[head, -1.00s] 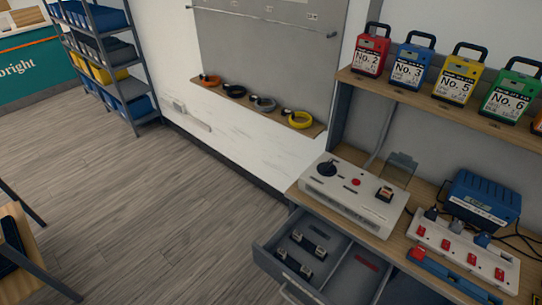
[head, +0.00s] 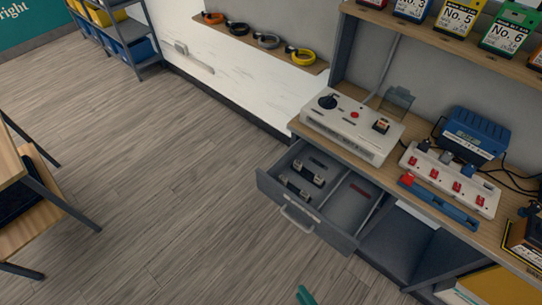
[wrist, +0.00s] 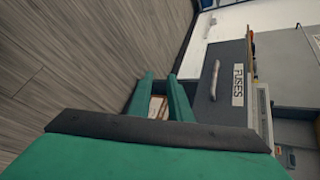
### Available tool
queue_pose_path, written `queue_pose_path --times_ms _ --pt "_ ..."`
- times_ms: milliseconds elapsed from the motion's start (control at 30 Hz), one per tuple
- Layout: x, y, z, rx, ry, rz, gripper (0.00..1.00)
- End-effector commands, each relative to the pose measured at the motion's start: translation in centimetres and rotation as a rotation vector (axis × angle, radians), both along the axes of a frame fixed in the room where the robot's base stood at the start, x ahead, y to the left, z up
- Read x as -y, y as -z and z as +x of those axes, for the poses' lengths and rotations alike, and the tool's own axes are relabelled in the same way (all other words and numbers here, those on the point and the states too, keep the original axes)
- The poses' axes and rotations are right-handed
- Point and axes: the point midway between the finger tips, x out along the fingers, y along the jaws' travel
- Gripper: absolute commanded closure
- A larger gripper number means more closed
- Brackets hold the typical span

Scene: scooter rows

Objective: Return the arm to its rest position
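My gripper (wrist: 160,76) shows in the wrist view as two teal fingers standing apart with a gap between them. A small pale and brown patch shows in the gap near the palm; I cannot tell what it is, and nothing is clearly gripped. In the head view only a teal tip of my gripper (head: 304,295) shows at the bottom edge, in front of the open drawer (head: 300,214). The drawer's front, with a handle and a FUSES label (wrist: 238,86), is to the right of the fingers in the wrist view. The rest of the arm is hidden.
The drawer juts out under the bench with dark fuses (head: 306,172) inside. A white switch panel (head: 352,127), a power strip (head: 450,178) and a blue charger (head: 474,132) stand on the bench. A chair (head: 30,205) is at left. The floor between is clear.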

Motion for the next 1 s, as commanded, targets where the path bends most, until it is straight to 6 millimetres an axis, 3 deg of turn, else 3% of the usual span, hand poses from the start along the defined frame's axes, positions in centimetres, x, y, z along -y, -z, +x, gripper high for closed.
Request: queue_pose_path --times_ms 200,367,467,567,700,800,900,1000 --pt "-1.6 2.6 -2.1 -0.099 -0.045 -0.275 0.82" --pt "-2.2 2.3 -4.2 -0.116 -0.129 -0.626 0.82" --pt "-2.5 0.0 -4.8 -0.069 -0.194 -0.860 0.82" --pt "-3.2 -3.8 -4.9 0.022 -0.260 -1.090 0.82" --pt "-5.4 -10.8 -4.6 0.214 -0.341 -1.381 0.82" --pt "-7.5 -15.9 -4.4 0.363 -0.378 -1.538 0.82" --pt "-9.2 -19.5 -4.4 0.476 -0.394 -1.636 0.82" --pt "-10.3 -21.7 -4.4 0.548 -0.400 -1.689 0.82"
